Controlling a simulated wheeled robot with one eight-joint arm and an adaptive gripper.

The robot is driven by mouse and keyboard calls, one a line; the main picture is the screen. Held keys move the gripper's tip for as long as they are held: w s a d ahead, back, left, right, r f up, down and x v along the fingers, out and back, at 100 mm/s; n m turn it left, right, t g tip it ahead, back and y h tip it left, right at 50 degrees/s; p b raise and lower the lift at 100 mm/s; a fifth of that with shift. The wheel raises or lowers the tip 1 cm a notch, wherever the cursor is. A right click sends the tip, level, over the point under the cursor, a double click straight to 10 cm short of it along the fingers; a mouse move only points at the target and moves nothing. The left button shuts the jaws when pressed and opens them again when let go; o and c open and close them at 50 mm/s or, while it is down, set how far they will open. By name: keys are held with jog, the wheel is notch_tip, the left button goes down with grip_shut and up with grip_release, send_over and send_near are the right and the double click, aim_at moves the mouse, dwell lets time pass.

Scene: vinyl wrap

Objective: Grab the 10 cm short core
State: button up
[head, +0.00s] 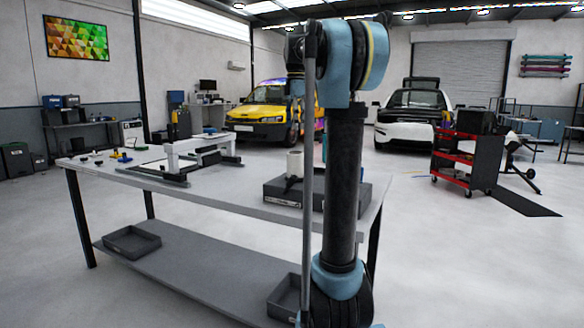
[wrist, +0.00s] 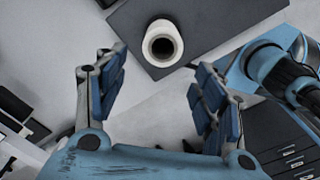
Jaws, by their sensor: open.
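The short core (wrist: 162,43) is a white tube with a dark round hole, seen from above in the wrist view. It appears upright on a dark grey box (wrist: 215,25), near the box's edge. A white tube, apparently the same core, shows in the head view (head: 294,160) at the box (head: 278,190) on the workbench. My gripper (wrist: 158,62) is open, with one finger on each side below the core. The core lies beyond the fingertips, roughly centred between them, and the fingers appear apart from it. In the head view my arm hides part of the box.
The workbench (head: 235,200) carries a white-and-black frame device (head: 195,148) and small items on its left. A tray (head: 132,242) sits on the lower shelf. A red tool cart (head: 465,160) stands to the right. Dark drawers (wrist: 285,150) show at the wrist view's lower right.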

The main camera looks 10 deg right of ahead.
send_over(295, 166)
jog(key=w, duration=0.3)
notch_tip(295, 166, down, 11)
jog(key=shift+w+d, duration=0.1)
jog(key=shift+s+d+f, duration=0.1)
jog(key=shift+s+f, duration=0.1)
jog(key=shift+f, duration=1.35)
jog(key=shift+s+d+f, duration=0.1)
jog(key=shift+s+f, duration=0.1)
jog(key=shift+f, duration=1.35)
jog(key=c, duration=1.2)
jog(key=shift+r, duration=0.1)
jog(key=shift+c, duration=0.2)
